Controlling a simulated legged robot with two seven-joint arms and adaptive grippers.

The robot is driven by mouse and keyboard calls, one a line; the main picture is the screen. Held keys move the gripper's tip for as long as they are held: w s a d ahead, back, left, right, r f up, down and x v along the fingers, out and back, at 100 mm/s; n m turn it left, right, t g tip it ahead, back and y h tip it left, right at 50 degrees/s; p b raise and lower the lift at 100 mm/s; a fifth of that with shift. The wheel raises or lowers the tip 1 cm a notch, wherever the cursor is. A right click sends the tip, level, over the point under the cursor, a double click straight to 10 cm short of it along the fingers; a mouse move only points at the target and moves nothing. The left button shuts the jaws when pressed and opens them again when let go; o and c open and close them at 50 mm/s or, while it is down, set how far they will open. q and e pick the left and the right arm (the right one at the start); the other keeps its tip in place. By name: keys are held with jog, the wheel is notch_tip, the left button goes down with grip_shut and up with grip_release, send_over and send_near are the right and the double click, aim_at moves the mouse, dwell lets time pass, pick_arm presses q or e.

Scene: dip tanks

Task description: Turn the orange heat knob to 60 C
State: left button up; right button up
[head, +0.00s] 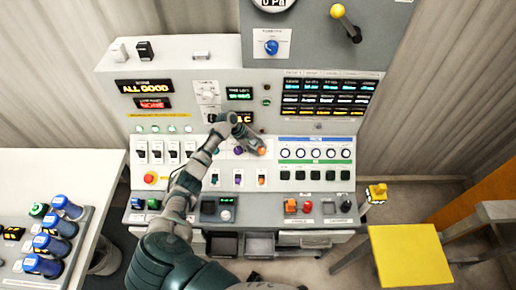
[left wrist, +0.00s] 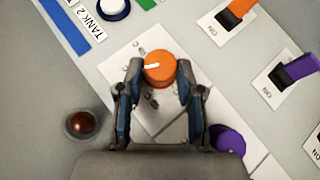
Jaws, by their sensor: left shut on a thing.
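The orange heat knob (left wrist: 159,68) sits on a white scale plate (left wrist: 150,110) in the left wrist view, with a white pointer mark on its face. My left gripper (left wrist: 160,80) has a finger on each side of the knob and is shut on it. In the head view my left gripper (head: 254,146) reaches the middle of the console, and the orange knob (head: 262,151) shows just beyond its fingertips. The scale numbers are too small to read. An amber display (head: 243,118) above is partly hidden by my arm; a "C" shows. My right gripper is not in view.
A purple knob (left wrist: 228,140) is close beside my left gripper's right finger, and a dark red lamp (left wrist: 82,124) is at its left. Orange (left wrist: 236,12) and purple (left wrist: 300,66) switches stand nearby. A row of round dials (head: 315,153) lies right of the knob in the head view.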

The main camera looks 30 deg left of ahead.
aim_at(259, 149)
pick_arm(q)
jog(key=shift+m+g, duration=0.3)
jog(key=shift+g, duration=0.1)
jog(key=shift+f, duration=0.1)
jog(key=o, duration=1.2)
jog(key=shift+d, duration=0.1)
jog(key=shift+c, duration=0.2)
jog(key=shift+w+r, duration=0.1)
jog(key=shift+r, duration=0.2)
notch_tip(259, 149, up, 10)
jog(key=shift+f, duration=0.25)
jog(key=shift+f, duration=0.15)
